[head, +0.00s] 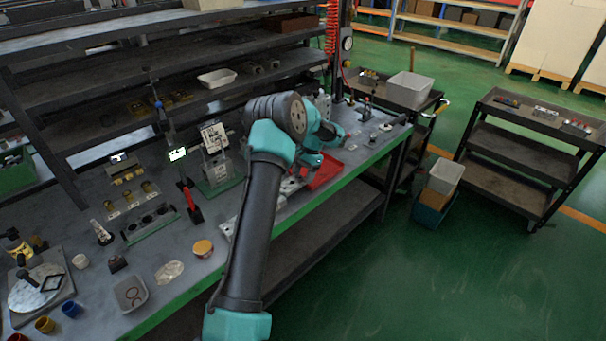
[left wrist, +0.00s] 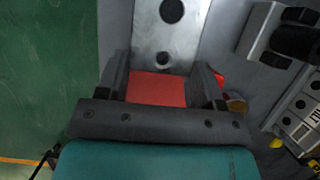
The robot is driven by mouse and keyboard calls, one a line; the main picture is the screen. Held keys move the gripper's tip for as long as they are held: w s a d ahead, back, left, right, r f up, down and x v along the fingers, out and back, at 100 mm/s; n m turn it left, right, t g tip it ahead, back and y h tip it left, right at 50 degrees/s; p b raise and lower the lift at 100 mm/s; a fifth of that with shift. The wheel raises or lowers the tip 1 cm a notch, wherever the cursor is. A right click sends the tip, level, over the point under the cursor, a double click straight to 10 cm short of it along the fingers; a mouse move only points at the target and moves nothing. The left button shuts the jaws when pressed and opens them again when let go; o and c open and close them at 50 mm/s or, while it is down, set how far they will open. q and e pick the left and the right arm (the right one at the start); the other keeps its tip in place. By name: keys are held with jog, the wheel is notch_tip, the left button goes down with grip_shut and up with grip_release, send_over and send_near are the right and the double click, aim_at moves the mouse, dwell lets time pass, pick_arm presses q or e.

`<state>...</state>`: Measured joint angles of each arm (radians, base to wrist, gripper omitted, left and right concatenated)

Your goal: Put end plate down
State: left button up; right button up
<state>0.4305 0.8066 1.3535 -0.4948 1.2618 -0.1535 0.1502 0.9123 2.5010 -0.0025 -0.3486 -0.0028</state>
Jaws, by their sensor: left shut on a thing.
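My left gripper shows in the left wrist view (left wrist: 163,85) with its two dark fingers on either side of a red surface. A pale metal end plate (left wrist: 165,35) with two dark round holes runs up from between the fingertips. My left gripper is shut on it. I cannot tell whether the red surface belongs to the held piece or lies beneath it. In the head view my left gripper (head: 301,174) is partly hidden by my arm, over the bench beside a red tray (head: 327,173). My right gripper is not in view.
The grey bench (head: 205,272) has a green front edge. A stand with a white label (head: 214,138), a red-handled tool (head: 192,203) and a round container (head: 203,249) lie left of my arm. In the left wrist view, dark-and-white fittings (left wrist: 300,110) stand at right.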

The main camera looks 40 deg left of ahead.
pick_arm(q)
jog(key=shift+f, duration=0.4)
jog(key=o, duration=1.1)
jog(key=shift+r, duration=0.45)
jog(key=v, duration=1.2)
jog(key=shift+r, duration=0.15)
